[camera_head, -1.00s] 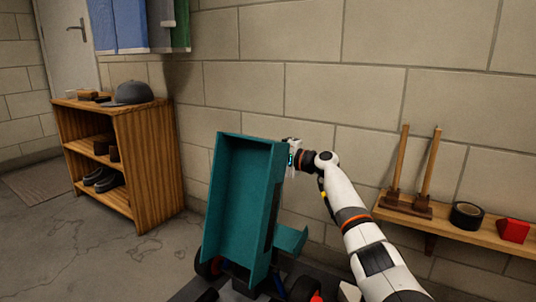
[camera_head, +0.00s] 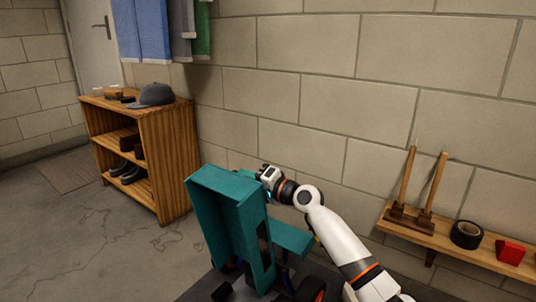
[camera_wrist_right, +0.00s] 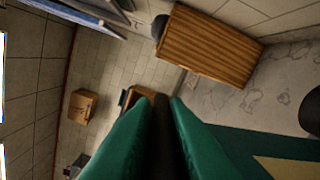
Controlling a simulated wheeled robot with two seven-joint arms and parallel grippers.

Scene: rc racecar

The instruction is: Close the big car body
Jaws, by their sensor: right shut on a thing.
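The big car body (camera_head: 225,215) is a teal, open-sided shell. It stands raised and tilted on the car in the head view, with its hollow side facing me. My right gripper (camera_head: 266,178) is at the body's upper right edge and is shut on it. The right wrist view is filled low down by teal-green surfaces close to the camera; the exact grip is hard to make out there. The car's dark chassis (camera_head: 205,288) and a wheel (camera_head: 311,289) show in part at the bottom. My left gripper is not in view.
A wooden shelf unit (camera_head: 172,165) with a cap (camera_head: 153,95) and shoes stands at the left. A wall shelf (camera_head: 455,245) at the right holds a wooden stand, black tape (camera_head: 466,234) and a red block (camera_head: 510,251). A block wall is behind the car.

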